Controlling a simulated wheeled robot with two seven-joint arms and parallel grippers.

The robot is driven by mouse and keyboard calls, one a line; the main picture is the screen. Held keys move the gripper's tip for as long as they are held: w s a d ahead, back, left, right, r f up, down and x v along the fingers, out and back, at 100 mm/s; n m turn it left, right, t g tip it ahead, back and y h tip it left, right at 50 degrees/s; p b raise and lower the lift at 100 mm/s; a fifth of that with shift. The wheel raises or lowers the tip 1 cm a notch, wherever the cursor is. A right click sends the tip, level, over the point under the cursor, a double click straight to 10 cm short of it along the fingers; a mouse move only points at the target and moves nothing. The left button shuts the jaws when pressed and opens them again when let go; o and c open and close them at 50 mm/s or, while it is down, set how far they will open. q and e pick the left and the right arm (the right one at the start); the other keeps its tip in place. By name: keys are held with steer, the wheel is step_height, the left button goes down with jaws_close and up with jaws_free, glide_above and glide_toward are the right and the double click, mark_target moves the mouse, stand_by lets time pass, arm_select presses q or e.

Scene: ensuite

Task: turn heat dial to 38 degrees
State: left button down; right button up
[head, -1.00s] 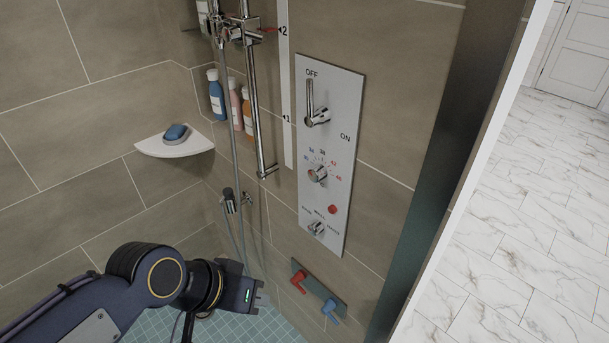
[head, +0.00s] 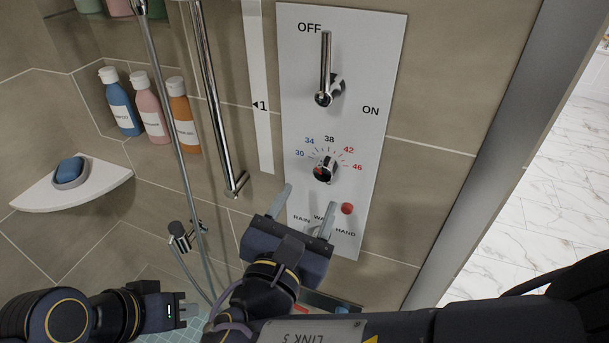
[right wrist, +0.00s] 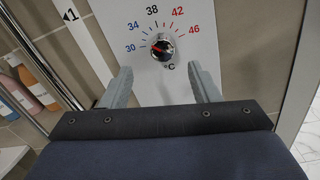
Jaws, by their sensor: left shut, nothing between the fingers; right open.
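The heat dial (head: 325,169) is a small chrome knob on the white shower panel (head: 300,110), with numbers 30, 34, 38, 42 and 46 arched above it. In the right wrist view the dial (right wrist: 162,47) shows a red mark on its left side, toward the 30 to 34 side; its exact setting is hard to read. My right gripper (head: 306,197) is open and empty, just below the dial. In its own view the fingers (right wrist: 160,72) stand left and right below the dial, apart from it. My left gripper (head: 186,312) is shut and empty at lower left.
A chrome lever (head: 326,70) points up toward OFF above the dial. A red button (head: 347,208) sits below it, and my right gripper partly covers the lower selector. A riser rail (head: 214,100), hose, bottles (head: 150,110) and a soap shelf (head: 90,187) are left.

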mark_target(322, 176)
steer(key=x, duration=0.7)
steer(key=shift+w+d+p, duration=0.1)
steer(key=shift+d+p, duration=0.05)
steer(key=shift+p, duration=0.25)
steer(key=shift+c, duration=0.4)
steer(key=c, duration=0.9)
steer(key=shift+f+m+b, duration=0.3)
steer(key=shift+m+b, duration=0.4)
steer(key=shift+b, duration=0.3)
steer(key=m+b, duration=0.5)
steer(key=b, duration=0.3)
steer(key=shift+m, duration=0.4)
steer(key=shift+r+m+b, duration=0.15)
steer(key=shift+m+b, duration=0.65)
steer(key=o, duration=1)
